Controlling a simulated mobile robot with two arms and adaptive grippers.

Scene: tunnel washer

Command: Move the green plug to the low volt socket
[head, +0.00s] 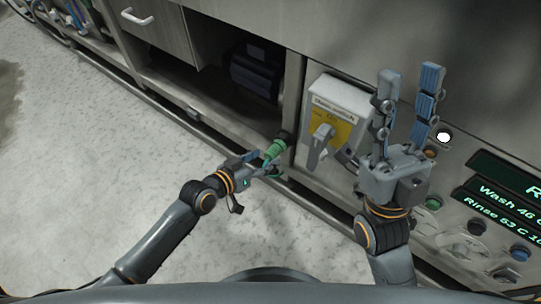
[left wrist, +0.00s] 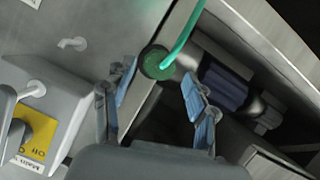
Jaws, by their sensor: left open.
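The green plug (head: 274,149) is beside the front frame of the machine, at the fingertips of my left gripper (head: 266,164). In the left wrist view the round green plug (left wrist: 157,62) with its green cable (left wrist: 184,37) shows between the spread fingers of my left gripper (left wrist: 158,74). The fingers are open; I cannot tell whether either touches the plug. My right gripper (head: 410,80) is empty, with its two fingers apart and pointing up in front of the panel. I cannot make out a socket labelled low volt.
A main switch box (head: 342,108) with a yellow plate and grey handle juts out right of the plug. An open compartment (head: 213,90) holds a dark motor (head: 256,69). The control panel (head: 474,222) with buttons is at right. The floor (head: 85,170) at left is clear.

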